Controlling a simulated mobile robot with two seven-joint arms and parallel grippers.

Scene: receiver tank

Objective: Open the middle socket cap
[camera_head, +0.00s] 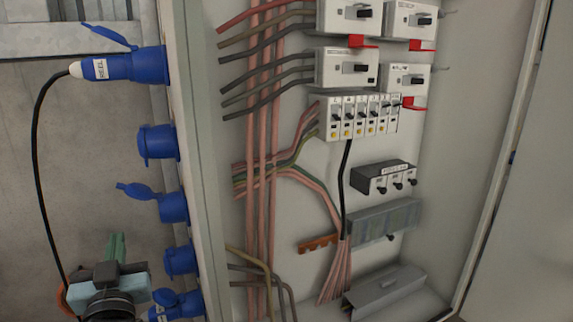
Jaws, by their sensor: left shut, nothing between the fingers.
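The middle socket (174,207) is blue and sits third down in the column of sockets on the cabinet's left side. Its cap (137,191) stands out to the left and slightly up, away from the socket mouth, so it looks open. My left gripper (116,248) is at the lower left, below and left of this cap and apart from it. Its green fingers are together and hold nothing. My right gripper is out of view.
Above, a blue plug (112,67) with a black cable (38,150) fills the top socket. Capped sockets sit above (158,143) and below (180,261) the middle one. The bottom socket (180,306) is close to my gripper. The open cabinet (440,150) holds breakers and wires.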

